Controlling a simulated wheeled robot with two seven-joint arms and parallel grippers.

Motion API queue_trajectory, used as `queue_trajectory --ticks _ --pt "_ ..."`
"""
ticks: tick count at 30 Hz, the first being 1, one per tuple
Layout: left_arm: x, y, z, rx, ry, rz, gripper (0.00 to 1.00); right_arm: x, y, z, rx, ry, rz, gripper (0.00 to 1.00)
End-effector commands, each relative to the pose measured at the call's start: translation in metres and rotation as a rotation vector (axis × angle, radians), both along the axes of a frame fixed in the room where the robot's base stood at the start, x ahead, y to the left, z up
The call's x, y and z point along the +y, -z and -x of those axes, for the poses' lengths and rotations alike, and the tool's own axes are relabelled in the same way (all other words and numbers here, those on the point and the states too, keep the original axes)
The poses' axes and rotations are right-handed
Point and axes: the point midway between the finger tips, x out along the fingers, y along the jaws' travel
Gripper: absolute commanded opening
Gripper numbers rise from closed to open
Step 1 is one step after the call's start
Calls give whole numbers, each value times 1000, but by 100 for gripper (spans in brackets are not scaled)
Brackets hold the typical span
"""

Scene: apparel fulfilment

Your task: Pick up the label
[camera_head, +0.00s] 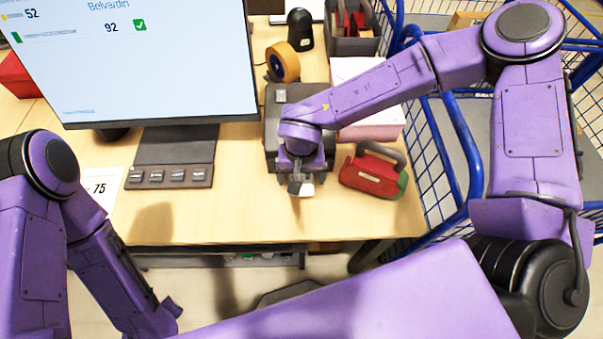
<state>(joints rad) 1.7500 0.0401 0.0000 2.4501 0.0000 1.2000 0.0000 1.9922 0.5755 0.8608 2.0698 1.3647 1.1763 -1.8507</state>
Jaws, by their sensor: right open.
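My right gripper (300,187) points down in front of the dark grey box-shaped device (288,95), which looks like a label printer. The gripper is open and close to the device's front edge. A small white patch (307,190) shows at the fingertips; I cannot tell whether it is the label or part of a finger. The gripper and wrist hide most of the device's front. My left arm hangs at the left and its gripper is not in view.
A red handheld device (373,172) lies just right of the gripper. A monitor (140,60) and key panel (171,175) stand left. A tape roll (284,62), black scanner (300,30) and pink-white stack (375,120) are behind. A blue wire cart (440,170) borders the wooden table (220,220).

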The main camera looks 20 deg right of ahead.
Motion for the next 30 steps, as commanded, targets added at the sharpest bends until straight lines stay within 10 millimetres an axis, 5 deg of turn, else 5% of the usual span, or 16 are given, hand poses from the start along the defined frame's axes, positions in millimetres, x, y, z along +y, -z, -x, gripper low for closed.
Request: queue_trajectory --ticks 22,26,30 --pt "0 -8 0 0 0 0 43 0 5 0 0 -1 0 94" --pt "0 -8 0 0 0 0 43 0 4 0 0 -1 0 55" --pt "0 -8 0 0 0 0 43 0 4 0 0 0 0 53"
